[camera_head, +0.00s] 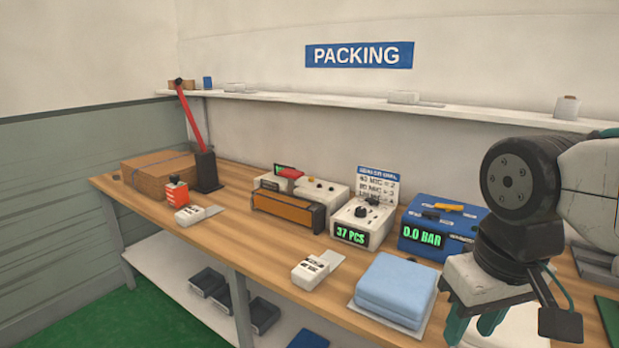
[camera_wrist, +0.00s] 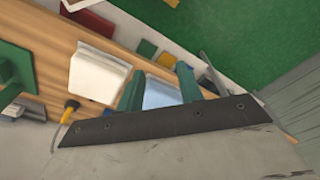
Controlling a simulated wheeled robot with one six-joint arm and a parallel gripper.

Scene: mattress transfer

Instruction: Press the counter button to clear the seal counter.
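The seal counter, a white box with a green "37 PCS" display (camera_head: 351,235), stands mid-bench in the head view. A dark knob shows on its top; I cannot make out a separate counter button. My gripper (camera_head: 470,332) is at the lower right of the head view, pointing down, right of the folded light blue stack and apart from the counter. The wrist view shows its two green fingers (camera_wrist: 160,74) spread, with a light blue thing (camera_wrist: 161,94) visible beyond them. I see nothing held between them. The counter is not recognisable in the wrist view.
A sealer with an orange front (camera_head: 287,209) stands left of the counter; a blue "0.0 BAR" unit (camera_head: 436,226) stands right. A sign (camera_head: 377,183) rises behind the counter. The folded blue stack (camera_head: 396,286) and a small white device (camera_head: 311,270) lie in front. A red lever (camera_head: 190,117) stands at left.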

